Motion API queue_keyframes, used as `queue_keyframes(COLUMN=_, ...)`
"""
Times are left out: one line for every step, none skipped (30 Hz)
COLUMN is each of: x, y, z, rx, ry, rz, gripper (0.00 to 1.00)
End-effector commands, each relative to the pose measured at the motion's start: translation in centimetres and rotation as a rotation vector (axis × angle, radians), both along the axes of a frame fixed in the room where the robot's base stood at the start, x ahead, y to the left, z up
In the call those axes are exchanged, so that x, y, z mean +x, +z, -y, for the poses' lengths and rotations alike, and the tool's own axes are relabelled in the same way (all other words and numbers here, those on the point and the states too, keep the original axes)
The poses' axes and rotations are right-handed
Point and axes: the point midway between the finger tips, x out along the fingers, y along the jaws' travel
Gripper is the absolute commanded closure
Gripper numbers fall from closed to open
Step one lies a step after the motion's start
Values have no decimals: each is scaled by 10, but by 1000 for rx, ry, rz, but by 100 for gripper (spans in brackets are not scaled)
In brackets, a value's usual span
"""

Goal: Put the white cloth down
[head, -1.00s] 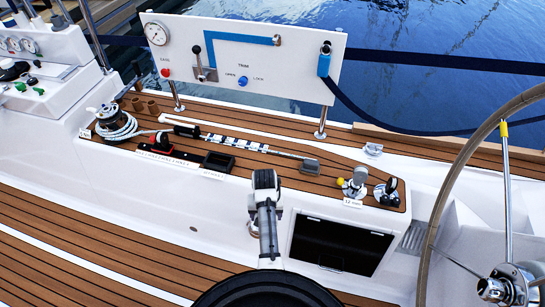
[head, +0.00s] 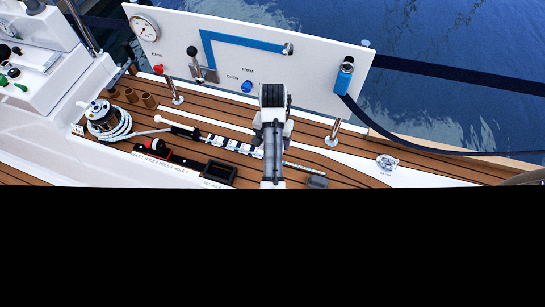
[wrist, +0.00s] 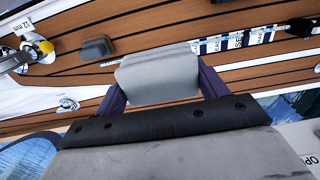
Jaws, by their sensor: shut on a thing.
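In the wrist view, my gripper (wrist: 160,88) is shut on a pale grey-white, soft-edged bundle, which I take to be the white cloth (wrist: 156,72). It sits between the two dark purple fingers, above the teak deck. In the head view, my gripper (head: 272,100) is in front of the lower part of the white panel, with the arm below it. The cloth cannot be made out clearly there; the gripper and arm hide it.
The white panel (head: 232,62) has a gauge, levers and a blue strip. A roped winch (head: 106,120), a black tray (head: 217,172) and a striped rod (head: 235,145) are on the teak ledge. Water is behind. The head view's lower part is black.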

Motion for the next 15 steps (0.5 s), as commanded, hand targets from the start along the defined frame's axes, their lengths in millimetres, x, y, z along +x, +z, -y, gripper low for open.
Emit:
queue_keyframes(x=0, y=0, z=-1, rx=0, ry=-2, rz=-1, gripper=54)
queue_keyframes(x=0, y=-2, z=-1, rx=0, ry=-3, rz=-1, gripper=54)
queue_keyframes(x=0, y=-6, z=-1, rx=1, ry=-5, rz=-2, gripper=54)
queue_keyframes(x=0, y=-10, z=-1, rx=1, ry=-5, rz=-2, gripper=54)
queue_keyframes(x=-1, y=-16, z=0, rx=1, ry=-6, rz=-2, gripper=54)
queue_keyframes(x=-1, y=-23, z=0, rx=1, ry=-6, rz=-2, gripper=54)
queue_keyframes(x=-1, y=-29, z=0, rx=1, ry=-6, rz=-3, gripper=54)
queue_keyframes(x=-1, y=-35, z=0, rx=1, ry=-6, rz=-3, gripper=54)
queue_keyframes(x=-1, y=-42, z=0, rx=1, ry=-6, rz=-3, gripper=54)
queue_keyframes(x=-1, y=-47, z=0, rx=1, ry=-6, rz=-2, gripper=54)
queue_keyframes(x=-1, y=-52, z=0, rx=1, ry=-6, rz=-2, gripper=54)
queue_keyframes(x=-1, y=-59, z=0, rx=1, ry=-6, rz=-2, gripper=54)
queue_keyframes(x=-1, y=-64, z=0, rx=1, ry=-6, rz=-2, gripper=54)
queue_keyframes(x=-1, y=-69, z=0, rx=1, ry=-5, rz=-2, gripper=54)
queue_keyframes(x=-1, y=-76, z=0, rx=1, ry=-5, rz=-2, gripper=54)
